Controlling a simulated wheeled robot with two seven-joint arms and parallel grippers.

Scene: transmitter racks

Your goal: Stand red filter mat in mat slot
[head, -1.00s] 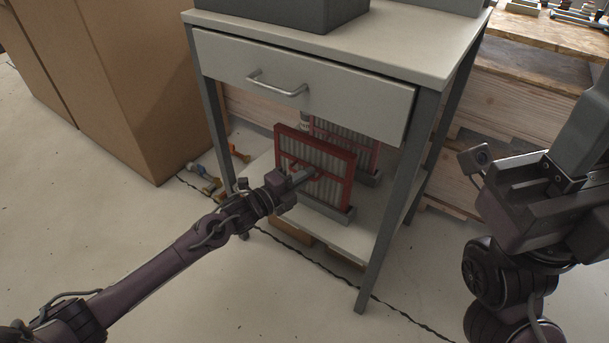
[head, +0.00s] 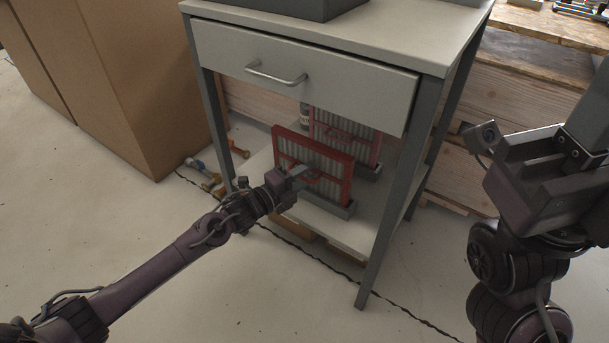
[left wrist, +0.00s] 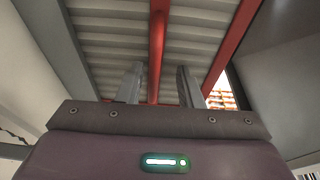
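The red filter mat (head: 336,175), a red frame with grey pleats, stands close to upright on the low shelf under the drawer. Its lower edge meets a grey slotted base (head: 340,209); how deep it sits is hard to see. My left gripper (head: 306,172) is at the mat's near face. In the left wrist view its two fingers (left wrist: 159,84) stand apart on either side of the mat's red middle bar (left wrist: 158,40), with a gap on both sides. My right arm's gripper body (head: 530,185) shows at the right; its fingers cannot be made out.
A second reddish filter mat (head: 345,135) stands behind in its own grey base. The drawer (head: 300,75) overhangs the shelf (head: 345,232), and a grey leg (head: 385,235) stands at its right. Cardboard boxes (head: 130,90) are at the left. Floor in front is clear.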

